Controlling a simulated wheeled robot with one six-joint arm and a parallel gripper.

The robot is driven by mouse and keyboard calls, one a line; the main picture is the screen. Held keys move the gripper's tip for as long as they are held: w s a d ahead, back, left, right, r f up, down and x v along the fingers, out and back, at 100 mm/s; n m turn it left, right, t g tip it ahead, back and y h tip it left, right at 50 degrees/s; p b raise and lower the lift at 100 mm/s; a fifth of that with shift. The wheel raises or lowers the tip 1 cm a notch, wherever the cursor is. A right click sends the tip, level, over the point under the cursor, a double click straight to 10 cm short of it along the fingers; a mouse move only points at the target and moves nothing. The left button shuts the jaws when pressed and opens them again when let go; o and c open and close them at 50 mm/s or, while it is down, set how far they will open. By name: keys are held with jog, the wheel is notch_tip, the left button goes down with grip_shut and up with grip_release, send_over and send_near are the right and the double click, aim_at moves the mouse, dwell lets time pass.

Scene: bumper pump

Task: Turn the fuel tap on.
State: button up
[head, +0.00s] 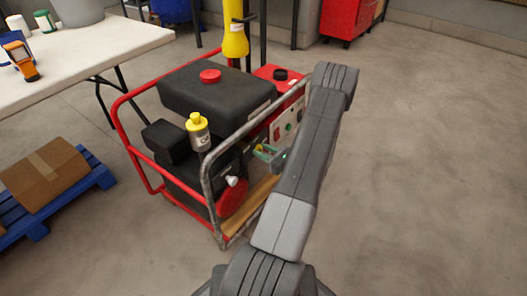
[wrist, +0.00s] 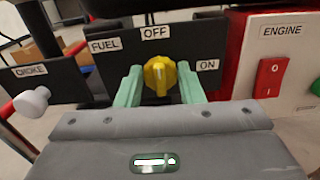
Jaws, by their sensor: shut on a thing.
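The fuel tap is a yellow knob (wrist: 159,72) on a dark panel, in the middle of the wrist view. Its raised grip stands about upright, in line with the OFF label (wrist: 155,33) above it. The FUEL label is up to the left, and the ON label (wrist: 208,65) is to the right. My gripper (wrist: 159,84) has its pale green fingers on the knob's left and right sides, shut on it. In the head view my gripper (head: 267,154) is at the near right side of the generator (head: 215,95), partly hidden by my arm.
A white choke knob (wrist: 32,100) sticks out at left. A red engine switch (wrist: 269,78) is on a pale panel at right. The generator's tubular frame (head: 205,180) surrounds the machine. A table (head: 110,40) and a box (head: 45,175) stand left; the floor at right is clear.

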jog(key=m+p, duration=0.1)
jog(key=m, duration=0.3)
jog(key=shift+p, duration=0.3)
jog(key=shift+w+d+f+m+p, duration=0.1)
jog(key=shift+m+p, duration=0.75)
jog(key=shift+m, duration=2.5)
jog(key=shift+w+f+m+p, duration=0.1)
jog(key=shift+m+p, duration=0.7)
jog(key=shift+m, duration=2.55)
jog(key=shift+s, duration=0.1)
jog(key=o, duration=0.9)
jog(key=shift+o, duration=0.2)
